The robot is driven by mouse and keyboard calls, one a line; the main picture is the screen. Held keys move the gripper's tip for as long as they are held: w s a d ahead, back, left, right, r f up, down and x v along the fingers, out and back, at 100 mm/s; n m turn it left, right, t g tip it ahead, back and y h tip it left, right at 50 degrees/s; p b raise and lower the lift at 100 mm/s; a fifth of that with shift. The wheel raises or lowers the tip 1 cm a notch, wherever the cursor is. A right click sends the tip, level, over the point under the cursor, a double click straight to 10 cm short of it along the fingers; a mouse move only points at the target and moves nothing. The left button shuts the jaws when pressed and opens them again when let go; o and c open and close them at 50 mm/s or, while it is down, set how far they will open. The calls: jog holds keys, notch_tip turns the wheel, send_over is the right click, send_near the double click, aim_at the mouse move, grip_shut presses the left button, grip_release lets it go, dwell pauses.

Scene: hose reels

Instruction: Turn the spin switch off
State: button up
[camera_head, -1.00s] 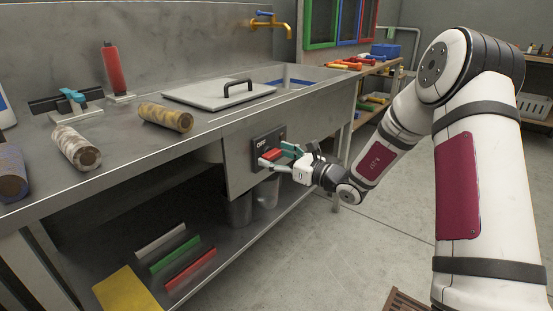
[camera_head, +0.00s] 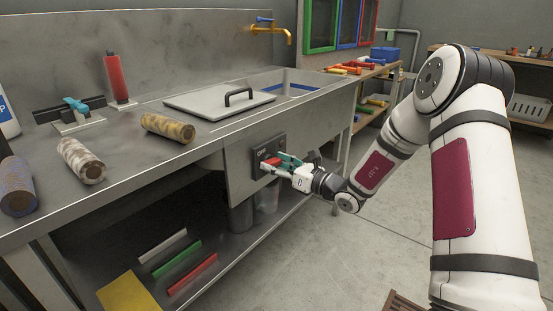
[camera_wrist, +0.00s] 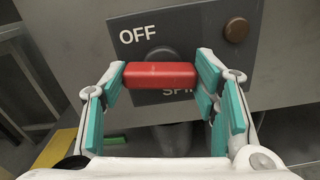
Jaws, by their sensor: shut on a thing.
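The spin switch is a red handle (camera_wrist: 160,75) on a dark plate (camera_wrist: 205,45) on the front panel of the metal bench. In the wrist view the handle lies level, with "OFF" above it on the left and a partly hidden "SPIN" label below. My gripper (camera_wrist: 160,78) has its fingers at both ends of the red handle and is shut on it. In the head view my gripper (camera_head: 279,164) reaches the panel from the right and partly covers the red handle (camera_head: 272,161).
A brown round button (camera_wrist: 236,29) sits right of the handle. A grey lid (camera_head: 220,101) with a black grip lies on the bench beside the sink. Patterned rolls (camera_head: 167,127) lie on the bench top. Coloured bars (camera_head: 177,259) rest on the lower shelf. The floor at right is open.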

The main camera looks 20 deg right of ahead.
jog(key=m+p, duration=0.1)
jog(key=p, duration=0.1)
jog(key=m+p, duration=0.2)
jog(key=p, duration=0.1)
jog(key=shift+r+m, duration=0.25)
jog(key=shift+m, duration=0.05)
jog(key=m+p, duration=0.4)
jog(key=p, duration=0.1)
jog(key=shift+d+m, duration=0.15)
jog(key=shift+m, duration=0.15)
jog(key=m+p, duration=0.3)
jog(key=m, duration=0.1)
jog(key=shift+f, duration=0.1)
jog(key=shift+w+f+m+p, duration=0.1)
jog(key=shift+m+p, duration=0.65)
jog(key=shift+m, duration=1.05)
jog(key=shift+d, duration=0.1)
jog(key=o, duration=1.2)
jog(key=shift+c, duration=0.2)
jog(key=v, duration=1.2)
